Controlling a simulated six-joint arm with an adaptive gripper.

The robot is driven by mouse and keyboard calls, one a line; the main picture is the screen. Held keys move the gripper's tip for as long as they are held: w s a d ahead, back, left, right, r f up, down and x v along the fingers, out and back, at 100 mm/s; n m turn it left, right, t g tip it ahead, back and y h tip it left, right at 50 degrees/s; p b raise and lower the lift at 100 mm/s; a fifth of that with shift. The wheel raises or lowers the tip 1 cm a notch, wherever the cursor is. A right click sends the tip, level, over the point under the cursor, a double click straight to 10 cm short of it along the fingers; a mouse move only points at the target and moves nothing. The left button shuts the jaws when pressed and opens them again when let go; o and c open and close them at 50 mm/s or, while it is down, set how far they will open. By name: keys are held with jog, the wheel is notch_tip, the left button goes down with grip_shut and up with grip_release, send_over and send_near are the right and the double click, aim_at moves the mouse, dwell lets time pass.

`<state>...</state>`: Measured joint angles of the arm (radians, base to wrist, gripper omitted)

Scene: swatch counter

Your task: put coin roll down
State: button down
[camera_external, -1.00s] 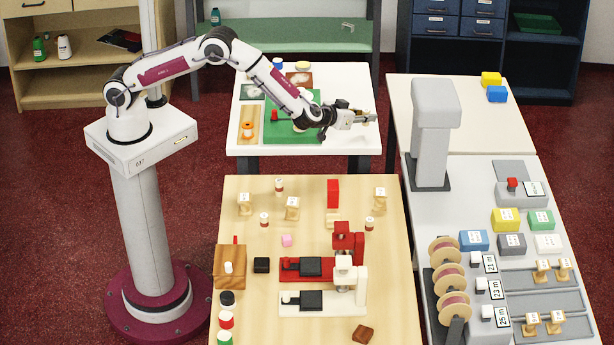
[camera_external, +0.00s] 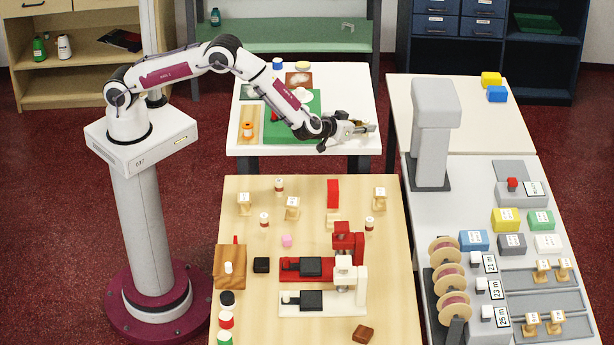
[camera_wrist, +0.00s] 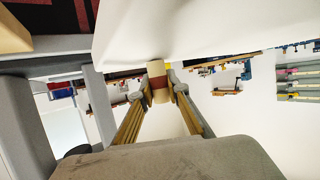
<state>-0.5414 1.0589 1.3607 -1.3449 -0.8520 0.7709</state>
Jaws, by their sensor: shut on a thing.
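My gripper (camera_external: 370,128) is at the front right corner of the white table (camera_external: 362,96), with its fingers pointing right. In the wrist view my gripper (camera_wrist: 158,96) is shut on the coin roll (camera_wrist: 157,82), a pale cylinder with a reddish band, held between the two fingertips. In the outside view the roll is too small to make out clearly. The white table's surface fills the upper part of the wrist view (camera_wrist: 200,35), close to the roll. I cannot tell whether the roll touches it.
A wooden table (camera_external: 390,275) in front carries several small stands, a red press (camera_external: 345,240) and a white press (camera_external: 350,285). A grey machine (camera_external: 435,120) stands to the right. The white table also holds a green mat (camera_external: 312,100) and an orange spool (camera_external: 247,130).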

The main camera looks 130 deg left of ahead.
jog(key=shift+f, duration=0.15)
jog(key=c, duration=2)
grip_release()
jog(key=shift+o, duration=0.2)
jog(key=shift+r, duration=0.2)
jog(key=shift+v, duration=6)
jog(key=shift+r, duration=0.1)
